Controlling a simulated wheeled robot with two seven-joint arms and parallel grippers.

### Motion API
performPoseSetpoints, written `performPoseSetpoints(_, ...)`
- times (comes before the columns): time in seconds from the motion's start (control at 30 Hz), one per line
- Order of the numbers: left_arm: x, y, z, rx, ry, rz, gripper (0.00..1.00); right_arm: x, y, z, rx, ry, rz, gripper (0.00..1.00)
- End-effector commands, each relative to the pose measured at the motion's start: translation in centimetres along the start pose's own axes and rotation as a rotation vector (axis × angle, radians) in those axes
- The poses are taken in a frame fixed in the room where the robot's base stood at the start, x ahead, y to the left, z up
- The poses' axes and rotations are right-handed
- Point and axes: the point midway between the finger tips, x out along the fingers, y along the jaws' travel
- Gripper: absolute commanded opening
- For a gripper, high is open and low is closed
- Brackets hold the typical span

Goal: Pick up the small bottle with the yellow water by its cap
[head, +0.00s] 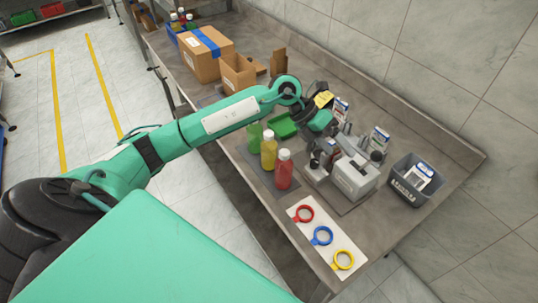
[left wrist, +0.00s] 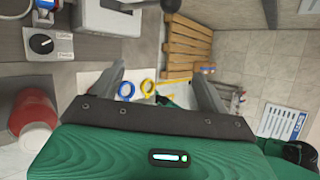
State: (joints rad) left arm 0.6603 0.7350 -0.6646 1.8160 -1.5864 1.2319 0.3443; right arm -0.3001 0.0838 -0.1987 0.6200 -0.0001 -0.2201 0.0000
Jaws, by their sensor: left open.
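The small bottle with yellow water (head: 269,152) stands upright in the head view, between the green bottle (head: 254,136) and the red bottle (head: 284,174). Its pale cap (head: 269,134) is on top and uncovered. My left gripper (head: 338,136) is to the right of the yellow bottle, apart from it, near the grey device. In the left wrist view its two fingers (left wrist: 155,80) are spread with nothing between them. That view shows a red bottle (left wrist: 33,118) at the left; the yellow bottle is not seen there. My right gripper is not in view.
A grey boxy device (head: 355,178) stands right of the bottles. A grey bin (head: 416,180) is at the right. A white card (head: 326,238) bears red, blue and yellow rings near the table's front end. Cardboard boxes (head: 201,55) stand at the far left of the table (head: 400,238).

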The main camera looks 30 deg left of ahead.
Motion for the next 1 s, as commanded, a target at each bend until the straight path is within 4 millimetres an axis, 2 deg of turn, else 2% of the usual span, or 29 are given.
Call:
performPoseSetpoints(0.03,-1.9,2.3,0.3,0.006,0.049,0.119,0.78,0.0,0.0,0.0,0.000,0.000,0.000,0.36)
performPoseSetpoints(0.1,-4.6,5.4,0.2,-0.001,0.122,0.282,0.78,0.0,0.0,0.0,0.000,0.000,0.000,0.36)
performPoseSetpoints(0.2,-8.8,8.9,0.1,-0.039,0.205,0.485,0.78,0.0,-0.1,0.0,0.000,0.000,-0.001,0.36)
performPoseSetpoints(0.3,-12.6,11.2,-0.2,-0.085,0.263,0.636,0.78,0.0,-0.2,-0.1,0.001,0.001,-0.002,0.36)
performPoseSetpoints(0.43,-15.8,12.6,-0.4,-0.132,0.304,0.752,0.78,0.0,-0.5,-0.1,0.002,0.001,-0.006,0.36)
performPoseSetpoints(0.57,-16.4,13.5,-0.9,-0.152,0.322,0.790,0.78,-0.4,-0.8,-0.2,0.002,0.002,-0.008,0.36)
performPoseSetpoints(1.0,-11.5,18.3,-3.4,-0.151,0.322,0.788,0.78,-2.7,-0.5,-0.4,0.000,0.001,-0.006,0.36)
